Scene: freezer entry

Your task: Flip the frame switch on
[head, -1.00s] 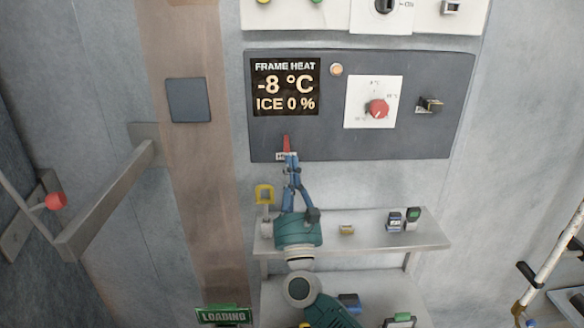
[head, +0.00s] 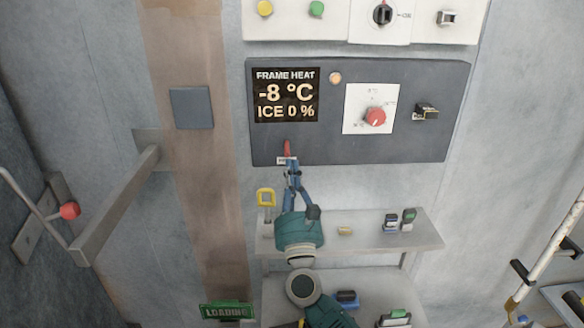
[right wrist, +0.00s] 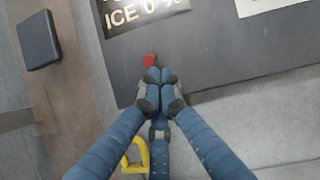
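The dark frame heat panel (head: 385,148) is on the wall, with a display (head: 286,95) reading -8 °C and ICE 0 %. A small red lever (head: 287,148) points up at its lower left edge; its label is mostly covered. My right gripper (head: 292,166) is just below this lever, fingers together. In the right wrist view the red lever tip (right wrist: 149,60) shows just beyond the closed fingertips (right wrist: 160,76); I cannot tell whether they touch it. A black switch (head: 427,111) is at the panel's right. My left gripper is not in view.
A red dial (head: 375,117) and a pale orange lamp (head: 335,78) are on the panel. Another control panel (head: 335,30) is above. A shelf (head: 375,243) with small items and a yellow padlock-like loop (head: 265,197) are below. A metal handle bar (head: 115,200) juts out at left.

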